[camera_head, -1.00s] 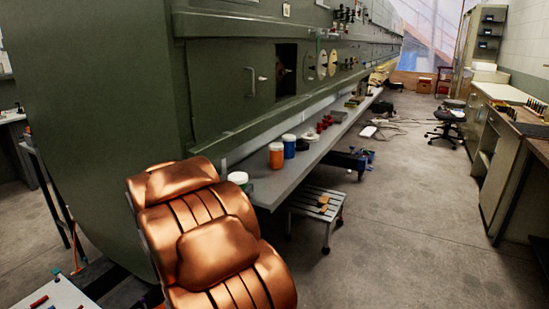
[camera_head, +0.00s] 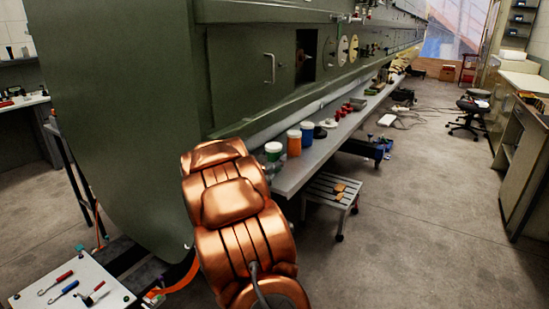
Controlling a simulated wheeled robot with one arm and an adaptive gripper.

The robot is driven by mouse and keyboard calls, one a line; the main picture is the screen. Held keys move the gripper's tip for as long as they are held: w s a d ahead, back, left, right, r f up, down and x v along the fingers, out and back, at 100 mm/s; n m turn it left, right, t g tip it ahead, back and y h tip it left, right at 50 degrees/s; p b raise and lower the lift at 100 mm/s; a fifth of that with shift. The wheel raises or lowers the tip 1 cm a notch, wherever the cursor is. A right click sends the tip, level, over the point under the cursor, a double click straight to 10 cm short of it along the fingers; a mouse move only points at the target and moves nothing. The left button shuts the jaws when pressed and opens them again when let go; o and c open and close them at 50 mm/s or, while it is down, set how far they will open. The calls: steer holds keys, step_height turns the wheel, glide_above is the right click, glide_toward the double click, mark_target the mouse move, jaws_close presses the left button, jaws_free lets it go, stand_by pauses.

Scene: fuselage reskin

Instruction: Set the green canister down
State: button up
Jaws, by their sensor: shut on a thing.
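The green canister (camera_head: 273,154), with a white lid, is upright at the near end of the long grey shelf (camera_head: 300,174), just left of the orange canister. My copper arm hides its lower left side. My gripper (camera_head: 270,167) is mostly hidden behind the arm; only a small dark part shows low on the canister. It is shut on the green canister, judging by how the canister has moved. I cannot tell whether the canister's base touches the shelf.
An orange canister (camera_head: 294,145) and a blue canister (camera_head: 307,134) stand on the shelf to the right. Red items and dishes (camera_head: 338,114) lie farther along. The green fuselage wall (camera_head: 120,110) rises behind. A step stool (camera_head: 331,190) stands below the shelf.

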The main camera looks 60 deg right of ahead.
steer(key=shift+w+d, duration=0.1)
steer(key=shift+d, duration=0.6)
steer(key=shift+w+f, duration=0.1)
steer(key=shift+f, duration=0.25)
steer(key=shift+f, duration=0.15)
steer(key=o, duration=1.2)
steer(key=shift+o, duration=0.2)
steer(key=shift+a, duration=0.55)
steer(key=s+a+b, duration=0.1)
steer(key=s+a, duration=0.1)
steer(key=a, duration=0.8)
steer(key=shift+s+a+r, duration=0.2)
steer(key=shift+s+a, duration=0.05)
steer(key=shift+a, duration=0.15)
